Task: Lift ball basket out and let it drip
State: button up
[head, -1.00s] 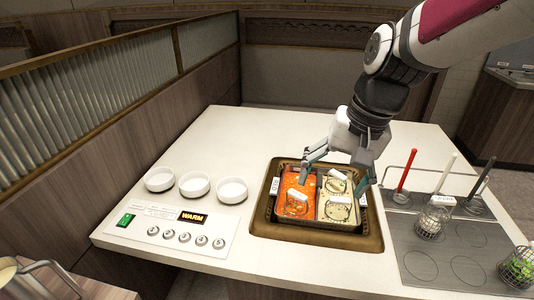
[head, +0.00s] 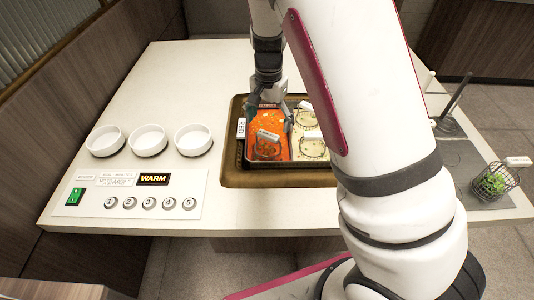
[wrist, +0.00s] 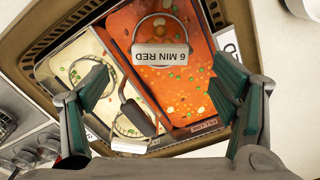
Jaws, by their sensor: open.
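A sunken unit holds a red sauce well (head: 270,122) and cream wells on its right. A wire basket tagged "6 MIN RED" (wrist: 160,54) sits in the red sauce; it is at the front of the well in the head view (head: 265,150). Two more wire baskets sit in the cream wells, one at the back (head: 306,118) and one at the front (head: 313,148).
Three white bowls (head: 148,139) stand left of the wells, behind a control panel (head: 130,193) reading WARM. A basket of green pieces (head: 494,184) stands at the right edge. My arm hides the counter's middle right.

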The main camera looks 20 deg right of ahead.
aim_at(268, 147)
notch_tip(268, 147, down, 11)
jog(key=shift+f+b, duration=0.15)
jog(key=shift+b, duration=0.45)
jog(key=shift+c, duration=0.6)
jog(key=c, duration=1)
